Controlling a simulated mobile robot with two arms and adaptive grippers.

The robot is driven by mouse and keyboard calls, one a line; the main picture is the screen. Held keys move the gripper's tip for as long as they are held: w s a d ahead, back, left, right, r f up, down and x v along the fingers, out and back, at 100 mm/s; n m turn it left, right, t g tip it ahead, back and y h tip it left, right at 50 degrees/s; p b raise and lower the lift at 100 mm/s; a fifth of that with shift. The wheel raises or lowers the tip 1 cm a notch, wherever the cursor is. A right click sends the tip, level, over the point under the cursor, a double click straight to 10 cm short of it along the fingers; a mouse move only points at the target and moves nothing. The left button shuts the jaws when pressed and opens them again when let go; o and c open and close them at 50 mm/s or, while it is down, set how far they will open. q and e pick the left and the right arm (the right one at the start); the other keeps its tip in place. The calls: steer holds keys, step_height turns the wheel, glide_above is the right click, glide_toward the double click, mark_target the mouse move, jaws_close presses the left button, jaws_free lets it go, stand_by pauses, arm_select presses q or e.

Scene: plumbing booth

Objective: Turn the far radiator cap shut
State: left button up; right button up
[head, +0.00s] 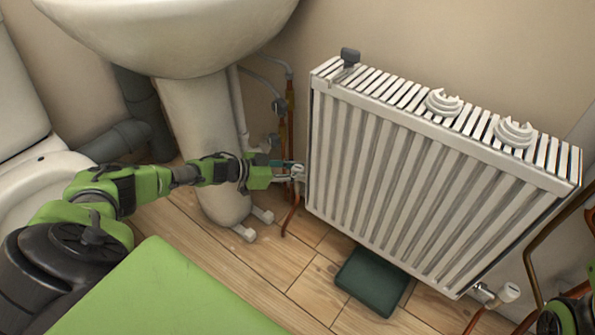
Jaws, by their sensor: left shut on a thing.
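The white radiator (400,185) stands against the wall, right of the basin. A small white cap (298,171) is on the valve at its lower left end. My left gripper (287,173) reaches in from the left and is shut on this cap. The fingers partly cover the cap, so its turn angle cannot be read. A second white cap (510,291) is at the radiator's lower right end, with nothing touching it. Only a piece of my right arm shows at the bottom right corner; its fingers are not visible.
The basin pedestal (205,140) is close behind my left wrist, and copper pipes (290,120) rise behind the gripper. A dark green box (372,281) lies on the floor before the radiator. Two white coiled things (444,103) (514,132) and a grey piece (350,57) sit on top.

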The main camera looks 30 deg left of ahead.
arm_select(q)
steer(key=o, duration=1.1)
steer(key=shift+v, duration=6)
steer(key=shift+r, duration=0.1)
